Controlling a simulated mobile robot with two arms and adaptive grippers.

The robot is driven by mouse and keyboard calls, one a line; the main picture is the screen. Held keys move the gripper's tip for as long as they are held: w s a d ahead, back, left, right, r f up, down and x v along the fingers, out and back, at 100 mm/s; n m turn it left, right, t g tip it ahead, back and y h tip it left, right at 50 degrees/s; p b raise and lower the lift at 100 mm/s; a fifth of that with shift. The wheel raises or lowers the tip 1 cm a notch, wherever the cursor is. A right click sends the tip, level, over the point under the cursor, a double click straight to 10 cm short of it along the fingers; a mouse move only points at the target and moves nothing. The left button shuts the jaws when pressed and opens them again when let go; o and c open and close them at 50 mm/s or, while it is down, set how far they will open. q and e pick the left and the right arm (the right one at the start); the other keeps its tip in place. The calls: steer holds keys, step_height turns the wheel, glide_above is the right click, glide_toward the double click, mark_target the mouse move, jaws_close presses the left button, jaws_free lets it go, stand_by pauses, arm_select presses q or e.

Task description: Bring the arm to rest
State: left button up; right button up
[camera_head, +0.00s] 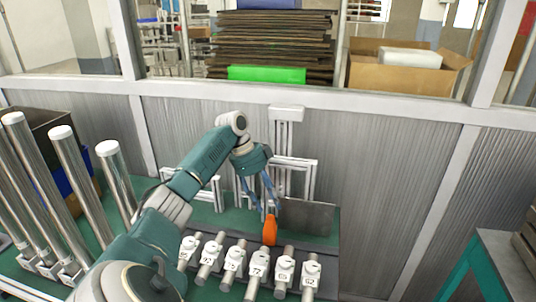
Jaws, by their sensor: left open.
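My left arm reaches in from the lower left over a green bench. My left gripper (268,208) points down, open, with its fingers just above an orange upright piece (269,231). I cannot tell whether the fingertips touch that piece or only overlap it in the picture. Several grey metal rollers with white numbered blocks, such as the one marked 7 (258,265), lie in a row in front of it. My right gripper does not show.
Tall metal posts (75,170) stand on the left. A metal frame (287,150) and a grey plate (306,216) stand behind the gripper. A ribbed wall closes the back. A teal-framed table (490,265) is at the right, with open space before it.

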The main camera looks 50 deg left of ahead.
arm_select(q)
step_height(320, 180, up, 2)
steer(key=shift+r, duration=0.15)
stand_by(0.6)
